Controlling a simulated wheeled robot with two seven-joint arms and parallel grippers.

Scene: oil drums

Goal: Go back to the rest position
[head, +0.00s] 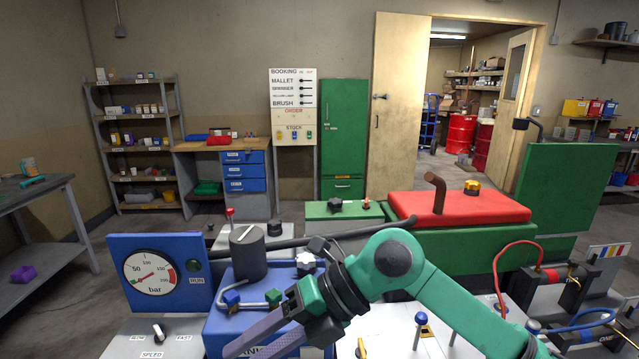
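My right arm comes in from the lower right, green and black, and bends down to the left. Its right gripper (250,348) is at the bottom of the head view, in front of the blue tank unit (222,322). Its long greyish-purple fingers point to the lower left, and part of the gripper is near the lower edge. I see nothing held in it, but the gap between the fingers is unclear. I cannot tell whether it touches the blue unit. My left gripper is not in view.
A pressure gauge (151,276) stands left of the tank unit. A dark grey cylinder (248,253) and a black hose (330,238) are behind the gripper. A red lid (470,207) on a green machine (455,248) and a red cable (498,270) lie to the right.

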